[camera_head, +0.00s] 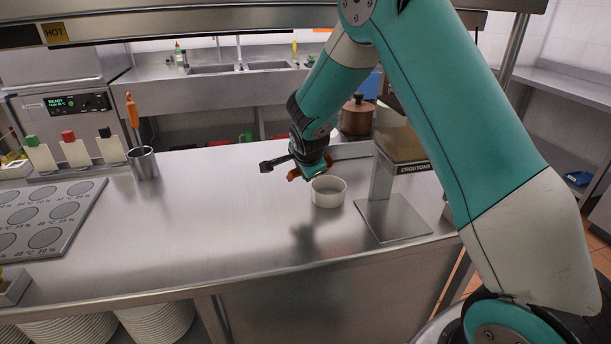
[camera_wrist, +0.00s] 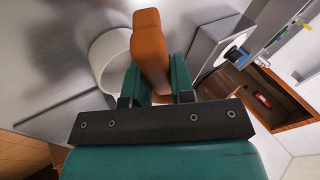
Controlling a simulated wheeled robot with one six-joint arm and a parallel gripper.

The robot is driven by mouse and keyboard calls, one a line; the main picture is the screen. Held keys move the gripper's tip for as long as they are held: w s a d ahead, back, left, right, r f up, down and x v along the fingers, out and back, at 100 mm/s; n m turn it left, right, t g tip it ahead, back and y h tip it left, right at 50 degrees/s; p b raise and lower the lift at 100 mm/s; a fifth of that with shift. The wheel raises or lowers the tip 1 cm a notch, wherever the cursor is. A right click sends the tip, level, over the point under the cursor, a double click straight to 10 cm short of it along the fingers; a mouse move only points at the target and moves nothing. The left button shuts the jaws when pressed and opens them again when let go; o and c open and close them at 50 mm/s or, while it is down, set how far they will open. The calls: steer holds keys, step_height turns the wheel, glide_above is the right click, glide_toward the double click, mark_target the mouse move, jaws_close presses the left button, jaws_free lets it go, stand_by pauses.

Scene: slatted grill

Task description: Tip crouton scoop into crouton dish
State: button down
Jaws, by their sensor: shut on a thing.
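The white round crouton dish (camera_head: 328,193) stands on the steel counter, just below and right of my gripper in the head view. Its inside looks empty where it shows. In the wrist view the dish (camera_wrist: 106,62) is to the left of my fingers. My gripper (camera_head: 313,173) is shut on an orange-brown piece (camera_wrist: 150,45), which looks like the handle of the crouton scoop. It sticks out past the fingertips (camera_wrist: 156,88). The scoop's bowl and any croutons in it cannot be made out. The held piece is above the counter, apart from the dish.
A stand labelled CROUTONS (camera_head: 393,218) is right of the dish. A copper pot (camera_head: 356,116) stands behind. A steel cup (camera_head: 143,163) with an orange-handled tool and a plate of round wells (camera_head: 45,215) are at left. The counter's middle (camera_head: 220,220) is clear.

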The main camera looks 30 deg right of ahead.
steer(key=shift+s+r+m+t+b, duration=0.15)
steer(key=shift+t+b, duration=0.7)
steer(key=shift+b, duration=1.5)
steer(key=shift+s+m+t+b, duration=0.15)
steer(key=shift+t+b, duration=0.7)
steer(key=shift+b, duration=1.45)
steer(key=t+b, duration=0.1)
steer(key=b, duration=0.3)
steer(key=t+b, duration=0.1)
steer(key=b, duration=0.4)
steer(key=m+t+b, duration=0.1)
steer(key=t+b, duration=0.1)
steer(key=b, duration=0.2)
steer(key=shift+s+d+r, duration=0.1)
steer(key=shift+s+r, duration=0.15)
steer(key=shift+s, duration=0.05)
steer(key=t+b, duration=0.2)
steer(key=b, duration=0.5)
steer(key=m+t+b, duration=0.1)
steer(key=t+b, duration=0.1)
steer(key=b, duration=0.6)
steer(key=shift+s+r+h, duration=0.1)
steer(key=shift+s+h, duration=0.3)
steer(key=t+b, duration=0.1)
steer(key=b, duration=0.3)
steer(key=m+t+b, duration=0.1)
steer(key=b, duration=0.3)
steer(key=shift+s+h, duration=0.25)
steer(key=shift+h, duration=0.15)
